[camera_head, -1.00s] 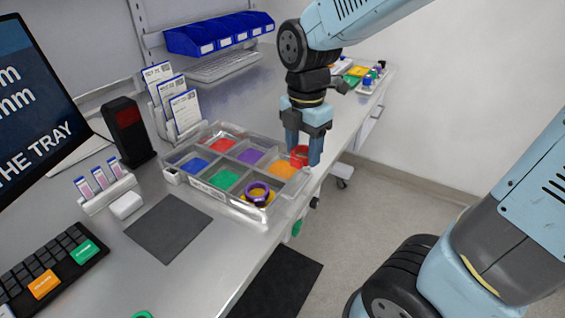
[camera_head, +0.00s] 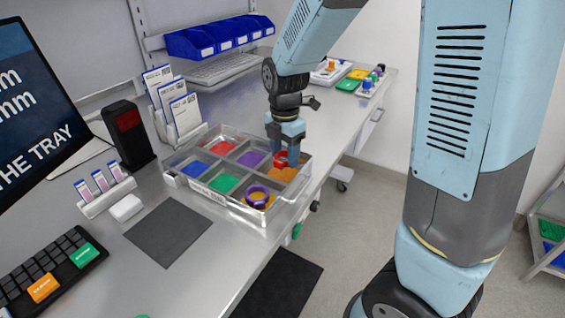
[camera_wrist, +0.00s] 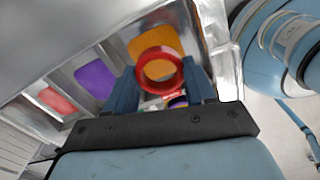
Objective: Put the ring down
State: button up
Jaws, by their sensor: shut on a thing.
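A red ring (camera_head: 281,160) is held between the two fingers of my gripper (camera_head: 284,150). In the wrist view the ring (camera_wrist: 160,89) sits between the fingertips (camera_wrist: 161,84), with an orange pad (camera_wrist: 150,42) behind it and partly visible through its hole. The clear compartment tray (camera_head: 262,218) lies below, with red, purple, orange, blue, green and yellow pads. In the head view the ring overlaps the back edge of the orange compartment (camera_head: 283,174). I cannot tell whether it touches the tray.
A purple ring (camera_head: 257,196) lies in the yellow compartment at the tray's front. A grey mat (camera_head: 168,232), a black scanner-like box (camera_head: 129,135) and card holders (camera_head: 180,115) stand left of the tray. Several items stand at the table's far end. The table edge runs along the right.

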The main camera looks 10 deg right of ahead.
aim_at(284, 172)
jog(key=shift+w+f, duration=0.2)
jog(key=shift+f, duration=0.05)
jog(key=shift+w+a+f, duration=0.1)
jog(key=shift+f, duration=1.55)
jog(key=o, duration=0.7)
jog(key=shift+f, duration=0.1)
jog(key=shift+o, duration=0.2)
